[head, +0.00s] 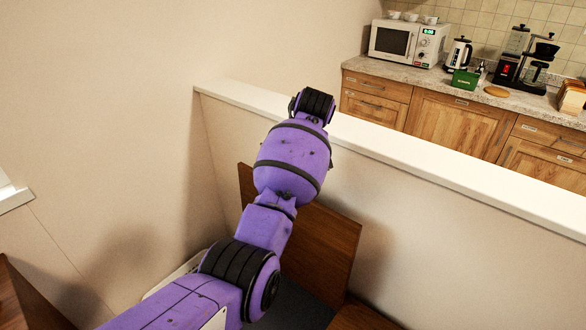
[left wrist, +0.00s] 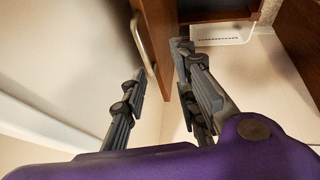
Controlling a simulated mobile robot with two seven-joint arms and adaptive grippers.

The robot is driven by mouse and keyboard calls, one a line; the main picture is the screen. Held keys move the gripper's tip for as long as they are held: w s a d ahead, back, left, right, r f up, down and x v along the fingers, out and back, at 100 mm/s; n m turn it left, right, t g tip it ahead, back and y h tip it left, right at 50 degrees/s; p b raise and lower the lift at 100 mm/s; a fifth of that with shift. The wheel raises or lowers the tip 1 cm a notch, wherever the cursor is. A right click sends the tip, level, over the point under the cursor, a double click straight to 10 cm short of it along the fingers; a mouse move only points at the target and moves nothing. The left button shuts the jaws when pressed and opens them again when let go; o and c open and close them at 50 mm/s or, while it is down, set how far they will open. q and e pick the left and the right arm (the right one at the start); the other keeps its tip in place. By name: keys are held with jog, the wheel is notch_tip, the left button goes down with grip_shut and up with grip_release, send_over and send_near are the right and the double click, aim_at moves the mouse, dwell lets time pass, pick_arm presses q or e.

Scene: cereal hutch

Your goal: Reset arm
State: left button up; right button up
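My left arm, purple with black joints, reaches up from the bottom of the head view, and its far end is over the white-topped low wall (head: 450,175). Its fingers cannot be made out there. In the left wrist view my left gripper (left wrist: 159,75) has its two grey fingers spread apart. I see nothing held between them. A brown wooden door (left wrist: 164,30) with a metal handle (left wrist: 143,45) shows beyond the fingertips; I cannot tell whether they touch it. My right gripper is in neither view.
A brown wooden panel (head: 325,255) stands behind my arm, below the low wall. Beyond the wall, a counter (head: 440,82) carries a microwave (head: 405,42), a kettle (head: 458,53) and a coffee maker (head: 525,65). A white perforated tray (left wrist: 225,33) shows in the left wrist view.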

pick_arm(q)
jog(key=shift+f, duration=0.1)
jog(key=s+a+f+m+p, duration=0.1)
jog(key=s+a+f+m, duration=0.2)
jog(key=f, duration=0.6)
jog(key=s+a+f, duration=0.3)
jog(key=a+f, duration=0.2)
jog(key=f, duration=0.3)
jog(key=s+a+f+m+t+h, duration=0.1)
jog(key=s+a+f+m, duration=0.15)
jog(key=s+f, duration=0.4)
jog(key=s+a+f+m+t+h, duration=0.1)
jog(key=s+a+f, duration=0.3)
jog(key=s+f, duration=0.25)
jog(key=s+a+m+t+p, duration=0.1)
jog(key=s+a+m, duration=0.1)
jog(key=s, duration=1.4)
jog(key=s+a+m+t+p, duration=0.1)
jog(key=s+a+m, duration=0.1)
jog(key=s, duration=1.5)
jog(key=shift+s+r+m+h, duration=0.2)
jog(key=shift+s+m+h, duration=0.1)
jog(key=shift+m, duration=0.15)
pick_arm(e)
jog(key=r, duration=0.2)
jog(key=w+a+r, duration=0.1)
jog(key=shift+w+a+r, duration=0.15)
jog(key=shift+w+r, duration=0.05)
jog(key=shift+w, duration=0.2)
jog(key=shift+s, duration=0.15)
